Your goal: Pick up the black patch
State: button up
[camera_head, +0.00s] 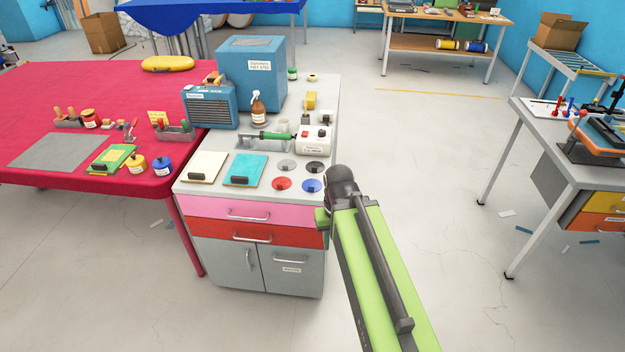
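The black patch (315,167) is a flat dark round disc on the grey top of the cabinet (300,205), near its right front corner. A grey patch (287,165) lies to its left. A blue patch (311,186) lies just in front of it and a red patch (281,184) to the front left. My green arm rises from the bottom of the picture, and its dark joint shows just right of the blue patch. My gripper's fingers do not show.
Teal and cream pads with black handles (243,170) lie left of the patches. Behind stand a white device (314,139), a spray bottle (258,110) and a blue box (250,75). A red table (60,90) adjoins left.

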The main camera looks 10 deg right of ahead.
aim_at(315, 164)
jog(key=u, duration=0.3)
jog(key=i, duration=0.8)
jog(key=u, duration=0.85)
jog(key=i, duration=0.7)
jog(key=u, duration=0.15)
